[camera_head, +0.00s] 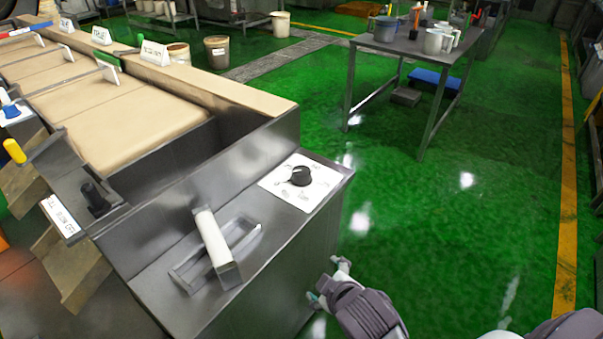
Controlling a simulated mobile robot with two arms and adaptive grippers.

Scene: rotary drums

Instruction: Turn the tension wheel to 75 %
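A black round knob (300,176) sits on a white dial plate (303,196) with printed marks, on the top right corner of the steel machine. It is the only dial-like control I see; the marks are too small to read, so I cannot tell its setting. My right gripper (328,281) is beside the machine's right side, below and to the right of the knob, apart from it. Its fingers are spread and nothing shows between them. My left gripper is not in view.
A black knob (95,198) and a yellow-tipped lever (14,151) are farther left. A metal table (400,47) with cups stands behind. Green floor right of the machine is clear.

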